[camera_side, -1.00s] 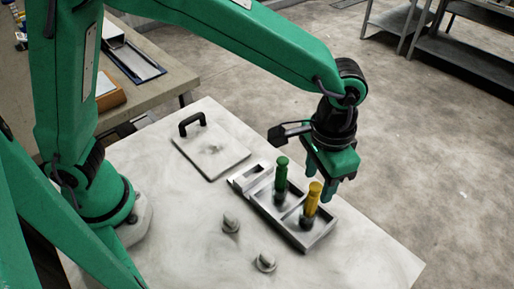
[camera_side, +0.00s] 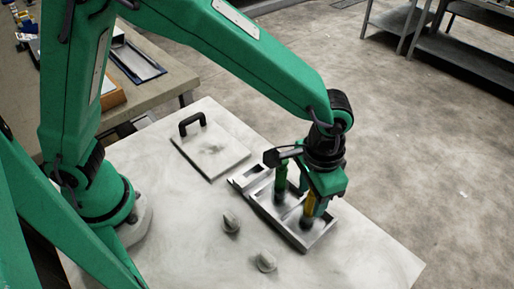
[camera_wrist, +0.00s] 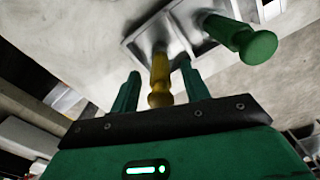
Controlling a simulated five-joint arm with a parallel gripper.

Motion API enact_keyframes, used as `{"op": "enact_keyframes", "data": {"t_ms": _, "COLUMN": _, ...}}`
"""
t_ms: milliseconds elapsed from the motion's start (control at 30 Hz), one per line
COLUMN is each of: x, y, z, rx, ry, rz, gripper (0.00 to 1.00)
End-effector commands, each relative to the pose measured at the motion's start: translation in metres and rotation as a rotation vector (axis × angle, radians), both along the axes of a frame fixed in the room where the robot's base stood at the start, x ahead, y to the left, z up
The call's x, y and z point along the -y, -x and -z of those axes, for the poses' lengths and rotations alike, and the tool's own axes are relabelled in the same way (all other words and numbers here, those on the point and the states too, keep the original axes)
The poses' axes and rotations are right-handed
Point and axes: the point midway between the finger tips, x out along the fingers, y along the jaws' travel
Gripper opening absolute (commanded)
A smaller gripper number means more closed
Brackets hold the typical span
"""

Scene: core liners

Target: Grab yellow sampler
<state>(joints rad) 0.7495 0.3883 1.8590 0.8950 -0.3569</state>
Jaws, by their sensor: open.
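The yellow sampler (camera_side: 309,205) stands upright in the near right compartment of a grey tray (camera_side: 300,243). In the wrist view the yellow sampler (camera_wrist: 160,80) shows between the two green fingers of my gripper (camera_wrist: 157,82), with its knob end toward the camera. My gripper (camera_side: 316,206) is open above and around the upper part of the yellow sampler in the side view, hiding its top. I cannot tell whether a finger touches it. The green sampler (camera_side: 280,182) stands in the tray's middle compartment and also shows at upper right in the wrist view (camera_wrist: 238,38).
A flat lid with a black handle (camera_side: 192,122) lies behind left of the tray on the white table. Two small grey knobs (camera_side: 231,222) (camera_side: 266,262) stand in front of the tray. The table's right front corner is clear.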

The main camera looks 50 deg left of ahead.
Motion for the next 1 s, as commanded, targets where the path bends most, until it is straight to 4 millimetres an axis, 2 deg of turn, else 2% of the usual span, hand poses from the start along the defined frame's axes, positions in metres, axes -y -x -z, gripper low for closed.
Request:
{"op": "enact_keyframes", "data": {"t_ms": 67, "x": 0.000, "y": 0.000, "z": 0.000, "rx": 0.000, "ry": 0.000, "rz": 0.000, "gripper": 0.46}}
{"op": "enact_keyframes", "data": {"t_ms": 300, "x": 0.000, "y": 0.000, "z": 0.000, "rx": 0.000, "ry": 0.000, "rz": 0.000, "gripper": 0.00}}
{"op": "enact_keyframes", "data": {"t_ms": 733, "x": 0.000, "y": 0.000, "z": -0.005, "rx": 0.001, "ry": 0.002, "rz": 0.000, "gripper": 0.00}}
{"op": "enact_keyframes", "data": {"t_ms": 1000, "x": 0.001, "y": -0.001, "z": -0.033, "rx": 0.004, "ry": 0.004, "rz": 0.000, "gripper": 0.00}}
